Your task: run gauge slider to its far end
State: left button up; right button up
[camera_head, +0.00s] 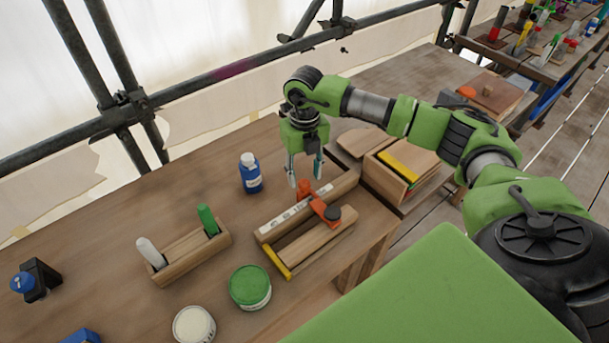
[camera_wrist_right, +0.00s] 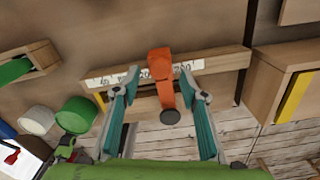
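The wooden gauge (camera_head: 274,230) lies on the bench, with a white number scale along its rail; it also crosses the wrist view (camera_wrist_right: 225,61). Its orange slider (camera_head: 314,202) sits across the rail around mid-length, with a dark round knob (camera_head: 333,213) on its near side. My right gripper (camera_head: 305,170) points down just above the far side of the slider. In the wrist view, its two teal fingers are spread on either side of the orange slider (camera_wrist_right: 160,75), with visible gaps. The gripper is open and empty.
A blue bottle (camera_head: 250,173) stands left of the gauge. A wooden holder (camera_head: 190,258) with white and green sticks, a green-lidded tub (camera_head: 250,287) and a cream-lidded tub (camera_head: 194,325) are nearby. A wooden box with a yellow strip (camera_head: 398,167) stands to the right.

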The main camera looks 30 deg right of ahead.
jog(key=shift+f, duration=1.4)
grip_shut()
jog(key=w+d+b, duration=0.1)
jog(key=d+b, duration=0.3)
jog(key=d, duration=0.9)
jog(key=shift+d+r, duration=0.15)
jog(key=shift+w, duration=0.1)
grip_release()
jog(key=shift+d, duration=0.1)
